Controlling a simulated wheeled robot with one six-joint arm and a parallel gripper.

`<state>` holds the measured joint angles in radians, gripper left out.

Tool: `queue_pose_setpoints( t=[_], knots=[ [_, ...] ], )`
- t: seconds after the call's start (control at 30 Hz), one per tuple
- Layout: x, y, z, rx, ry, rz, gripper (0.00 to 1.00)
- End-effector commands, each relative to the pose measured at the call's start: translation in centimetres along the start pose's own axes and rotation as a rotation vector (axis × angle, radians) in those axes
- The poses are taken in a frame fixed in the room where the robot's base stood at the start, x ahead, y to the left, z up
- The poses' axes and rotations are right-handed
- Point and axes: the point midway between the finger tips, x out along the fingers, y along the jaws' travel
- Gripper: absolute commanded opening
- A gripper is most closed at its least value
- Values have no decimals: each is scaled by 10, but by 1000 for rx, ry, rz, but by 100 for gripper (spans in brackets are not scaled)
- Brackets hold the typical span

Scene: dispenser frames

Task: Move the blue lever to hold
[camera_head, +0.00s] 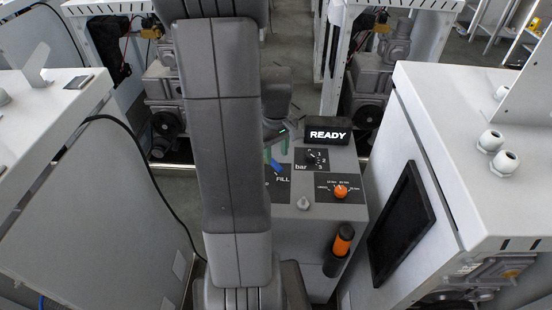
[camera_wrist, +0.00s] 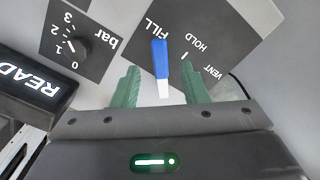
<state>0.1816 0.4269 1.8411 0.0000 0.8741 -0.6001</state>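The blue lever (camera_wrist: 161,60) shows in the wrist view with its blue end near the FILL label and a pale shank towards my gripper. The HOLD and VENT labels lie to its right on the same dark plate (camera_wrist: 222,38). My gripper (camera_wrist: 160,70) is open, with one green finger on each side of the lever and gaps between. I cannot tell how far the fingertips are above the plate. In the head view the lever (camera_head: 277,166) shows beside FILL; my arm hides the rest of its plate.
A READY display (camera_head: 327,134) stands at the panel's back right. A bar knob (camera_head: 313,157), an orange knob (camera_head: 341,191) and a grey knob (camera_head: 303,203) are close by. An orange-and-black handle (camera_head: 340,245) is on the front. White cabinets (camera_head: 440,130) flank the panel.

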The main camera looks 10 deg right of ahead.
Motion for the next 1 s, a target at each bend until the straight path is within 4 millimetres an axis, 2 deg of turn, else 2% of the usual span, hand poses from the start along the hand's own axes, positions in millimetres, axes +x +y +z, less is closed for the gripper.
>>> queue_pose_setpoints(
  t=[0.03, 0.2, 0.6, 0.63, 0.83, 1.0],
  knots=[
    [9, -1, 1, 0, -5, -3, 40],
    [27, 0, 0, 0, -2, -1, 40],
    [34, 0, 0, 0, 0, 0, 40],
    [34, 0, 0, 0, 0, 0, 38],
    [34, 0, 0, 0, 0, 0, 0],
    [34, 0, 0, 1, 1, 0, 0]
  ],
)
